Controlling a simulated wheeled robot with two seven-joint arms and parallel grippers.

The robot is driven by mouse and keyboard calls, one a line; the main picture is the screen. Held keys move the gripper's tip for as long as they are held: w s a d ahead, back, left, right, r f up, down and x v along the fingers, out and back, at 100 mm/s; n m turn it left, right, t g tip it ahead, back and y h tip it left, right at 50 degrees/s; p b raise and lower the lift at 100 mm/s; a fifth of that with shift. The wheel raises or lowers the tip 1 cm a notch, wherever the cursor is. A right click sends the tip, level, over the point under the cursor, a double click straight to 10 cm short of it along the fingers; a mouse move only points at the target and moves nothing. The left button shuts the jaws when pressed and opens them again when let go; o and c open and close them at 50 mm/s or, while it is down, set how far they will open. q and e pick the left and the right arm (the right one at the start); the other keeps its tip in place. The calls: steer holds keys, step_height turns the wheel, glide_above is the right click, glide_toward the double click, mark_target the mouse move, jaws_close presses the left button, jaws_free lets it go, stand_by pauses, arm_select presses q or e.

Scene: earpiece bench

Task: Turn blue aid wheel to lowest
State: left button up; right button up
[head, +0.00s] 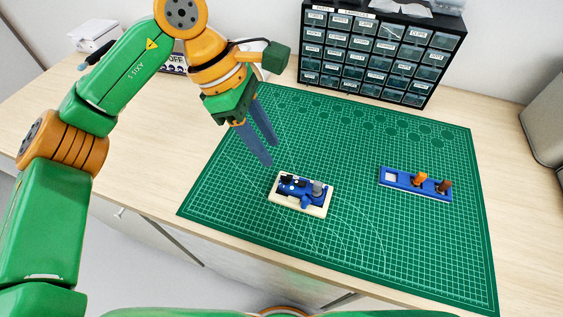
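The blue aid (291,187) sits in a cream holder (284,204) on the green mat. It has dark parts on its left top and a grey round piece (318,188), perhaps the wheel, on its right. The wheel's setting is too small to read. My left gripper (269,152) hangs above and behind the aid, pointing down. Its two fingers are apart with nothing between them, and they do not appear to touch the aid. My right gripper is not in view.
A blue tray (401,184) with an orange piece (420,179) and a brown piece (443,187) lies on the mat at right. A black drawer cabinet (377,51) stands at the back. The mat (385,250) is clear in front.

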mark_target(286, 175)
arm_select(q)
steer(key=p+x, duration=0.1)
steer(key=x, duration=0.4)
steer(key=shift+s+d+f+p, duration=0.2)
steer(key=shift+f+p, duration=0.15)
steer(key=shift+p, duration=0.05)
steer(key=shift+d+f, duration=0.2)
steer(key=shift+f, duration=0.3)
jaws_close()
